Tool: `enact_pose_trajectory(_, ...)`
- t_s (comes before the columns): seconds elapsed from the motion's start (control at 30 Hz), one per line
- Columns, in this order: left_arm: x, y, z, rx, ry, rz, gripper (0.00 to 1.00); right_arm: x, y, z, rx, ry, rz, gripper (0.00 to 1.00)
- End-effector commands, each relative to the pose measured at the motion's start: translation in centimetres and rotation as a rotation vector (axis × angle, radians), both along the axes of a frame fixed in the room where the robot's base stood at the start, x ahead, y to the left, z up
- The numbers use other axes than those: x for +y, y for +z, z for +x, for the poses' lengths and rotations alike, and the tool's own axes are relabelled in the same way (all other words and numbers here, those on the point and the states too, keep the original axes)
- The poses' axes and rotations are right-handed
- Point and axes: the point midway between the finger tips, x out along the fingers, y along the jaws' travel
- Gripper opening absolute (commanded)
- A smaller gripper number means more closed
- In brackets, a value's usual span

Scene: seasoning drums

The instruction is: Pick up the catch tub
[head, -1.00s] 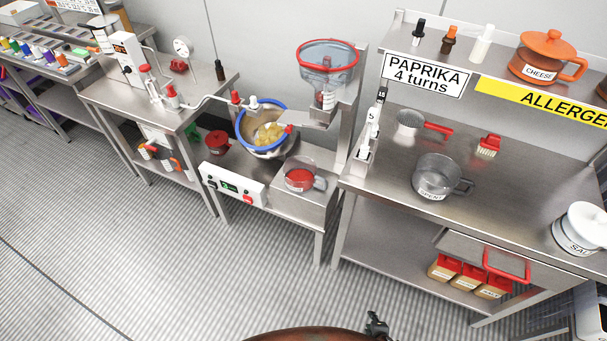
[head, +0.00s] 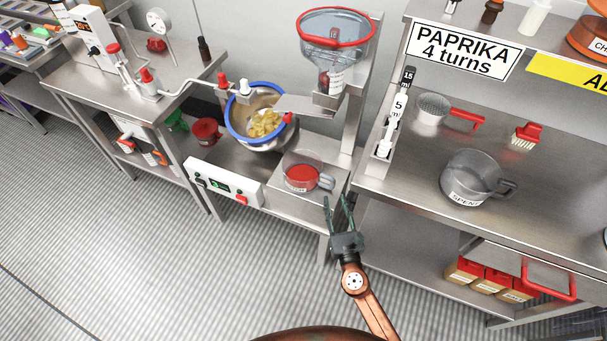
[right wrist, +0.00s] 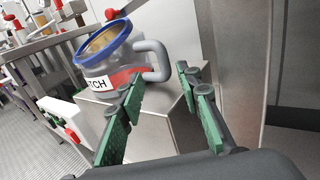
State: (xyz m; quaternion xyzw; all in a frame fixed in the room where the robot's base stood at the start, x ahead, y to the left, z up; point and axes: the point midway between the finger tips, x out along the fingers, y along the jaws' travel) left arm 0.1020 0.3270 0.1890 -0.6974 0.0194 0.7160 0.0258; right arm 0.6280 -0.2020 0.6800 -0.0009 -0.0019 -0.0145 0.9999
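The catch tub (head: 303,173) is a clear tub with red powder in it and a grey handle on its right side. My left gripper is out of view.
The tilted drum with a blue rim (head: 262,118) is behind the tub, and a hopper (head: 335,45) stands above. A control box (head: 222,182) is to the left.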

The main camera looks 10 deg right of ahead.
Motion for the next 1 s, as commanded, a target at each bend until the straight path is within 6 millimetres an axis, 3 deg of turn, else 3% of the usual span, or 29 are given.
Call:
enact_pose_trajectory(0.1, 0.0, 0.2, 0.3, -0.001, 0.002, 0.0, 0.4, -0.4, -0.1, 1.6, 0.0, -0.007, 0.0, 0.32)
enact_pose_trajectory(0.33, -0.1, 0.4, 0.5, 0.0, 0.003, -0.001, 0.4, -0.5, 0.0, 3.2, 0.001, -0.006, 0.001, 0.32)
enact_pose_trajectory(0.6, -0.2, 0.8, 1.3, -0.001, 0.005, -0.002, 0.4, -0.5, 0.2, 7.0, 0.001, -0.004, 0.002, 0.32)
enact_pose_trajectory(0.9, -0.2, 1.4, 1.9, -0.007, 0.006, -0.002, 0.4, -0.5, 0.2, 7.6, 0.003, -0.003, 0.0, 0.32)
enact_pose_trajectory(1.0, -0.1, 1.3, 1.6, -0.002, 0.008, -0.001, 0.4, -0.5, 0.2, 7.6, 0.003, -0.003, 0.0, 0.26)
